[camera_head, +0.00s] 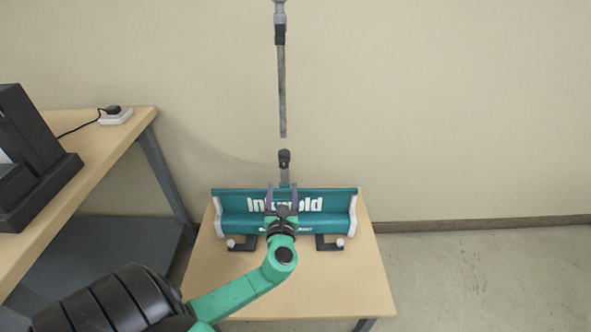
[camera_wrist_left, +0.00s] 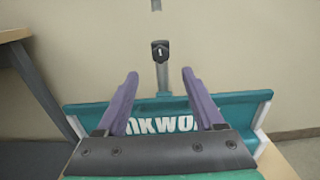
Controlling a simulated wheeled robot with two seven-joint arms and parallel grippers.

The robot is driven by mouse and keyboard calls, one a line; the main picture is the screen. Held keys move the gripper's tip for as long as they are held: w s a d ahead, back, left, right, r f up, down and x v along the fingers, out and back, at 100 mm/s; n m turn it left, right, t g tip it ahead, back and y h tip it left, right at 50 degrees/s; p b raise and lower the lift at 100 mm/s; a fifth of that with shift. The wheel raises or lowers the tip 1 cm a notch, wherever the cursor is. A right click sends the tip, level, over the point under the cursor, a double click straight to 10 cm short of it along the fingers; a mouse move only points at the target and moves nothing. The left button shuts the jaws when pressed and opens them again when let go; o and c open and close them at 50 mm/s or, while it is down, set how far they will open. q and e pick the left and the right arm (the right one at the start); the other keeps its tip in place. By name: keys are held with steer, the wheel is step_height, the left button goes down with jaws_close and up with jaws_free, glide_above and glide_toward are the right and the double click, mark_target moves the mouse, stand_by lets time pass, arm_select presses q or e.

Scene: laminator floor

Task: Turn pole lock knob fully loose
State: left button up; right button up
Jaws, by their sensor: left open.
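A dark pole lock knob (camera_head: 284,156) sits at the top of a short grey pole section (camera_head: 285,174) that rises behind a teal lettered unit (camera_head: 235,205). In the left wrist view the knob (camera_wrist_left: 160,50) is ahead, near the middle and above the gap between my fingers. My left gripper (camera_head: 282,187) is open and empty, with purple fingers apart, in front of the unit and below the knob in the picture. The fingers (camera_wrist_left: 160,73) do not appear to touch the knob. My right gripper is in neither view.
A separate upper pole (camera_head: 282,90) shows above the knob, with a visible gap between them. The unit stands on a small wooden table (camera_head: 345,285) against a beige wall. A larger table (camera_head: 95,175) at left holds black equipment (camera_head: 30,160). Floor at right is clear.

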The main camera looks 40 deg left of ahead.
mark_target(284, 165)
arm_select(q)
steer(key=b+x, duration=0.1)
steer(key=x, duration=1)
steer(key=shift+w+a+f, duration=0.1)
steer(key=shift+a, duration=0.05)
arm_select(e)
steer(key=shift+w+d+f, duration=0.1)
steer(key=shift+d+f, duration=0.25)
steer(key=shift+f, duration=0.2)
arm_select(q)
jaws_close()
